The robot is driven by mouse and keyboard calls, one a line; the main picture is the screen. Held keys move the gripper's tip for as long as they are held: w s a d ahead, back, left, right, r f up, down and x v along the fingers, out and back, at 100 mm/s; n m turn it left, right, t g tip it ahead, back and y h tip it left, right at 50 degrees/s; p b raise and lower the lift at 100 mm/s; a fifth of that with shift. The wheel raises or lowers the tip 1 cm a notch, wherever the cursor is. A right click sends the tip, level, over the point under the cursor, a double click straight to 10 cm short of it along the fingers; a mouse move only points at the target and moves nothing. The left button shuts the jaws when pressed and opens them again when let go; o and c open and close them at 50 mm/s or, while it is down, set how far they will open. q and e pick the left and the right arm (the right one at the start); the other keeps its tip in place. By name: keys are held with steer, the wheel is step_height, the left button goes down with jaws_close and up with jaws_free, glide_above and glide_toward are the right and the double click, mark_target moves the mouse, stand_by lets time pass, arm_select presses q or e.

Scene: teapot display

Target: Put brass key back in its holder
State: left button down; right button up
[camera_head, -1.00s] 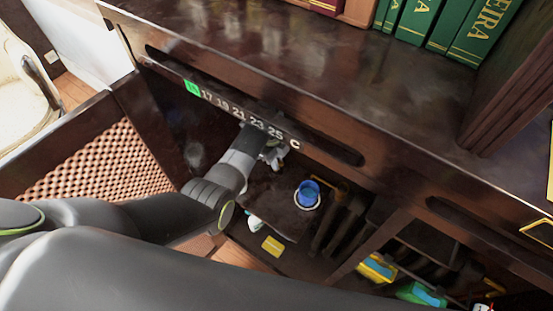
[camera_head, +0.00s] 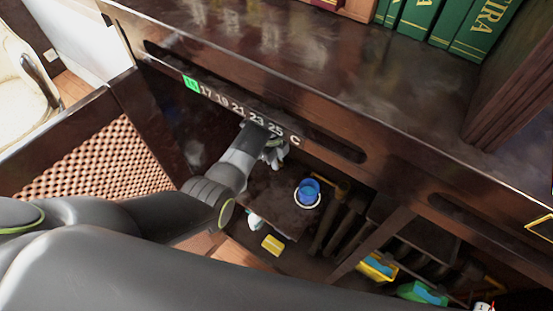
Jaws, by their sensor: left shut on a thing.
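My left gripper (camera_head: 276,152) is inside the dark open cabinet, just below the front edge of its top. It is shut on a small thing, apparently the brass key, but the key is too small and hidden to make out. My left arm comes in from the left and covers part of the cabinet. I cannot pick out the key's holder for certain. My right gripper is not in view.
A blue cup (camera_head: 308,189) stands on a shelf to the right, below the gripper. A yellow block (camera_head: 273,244) lies lower down. Green books (camera_head: 452,27) stand on the cabinet top. A latticed door (camera_head: 100,165) hangs open at left.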

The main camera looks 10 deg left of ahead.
arm_select(q)
steer(key=shift+f, duration=0.35)
stand_by(0.5)
steer(key=c, duration=1.4)
jaws_free()
steer(key=shift+w+r, duration=0.1)
steer(key=shift+r, duration=0.45)
steer(key=r, duration=0.5)
steer(key=a+r+p, duration=0.1)
steer(key=r, duration=0.4)
steer(key=w+a+r+p, duration=0.1)
steer(key=r, duration=0.5)
steer(key=shift+a+r, duration=0.1)
steer(key=shift+a, duration=0.1)
steer(key=shift+s, duration=0.1)
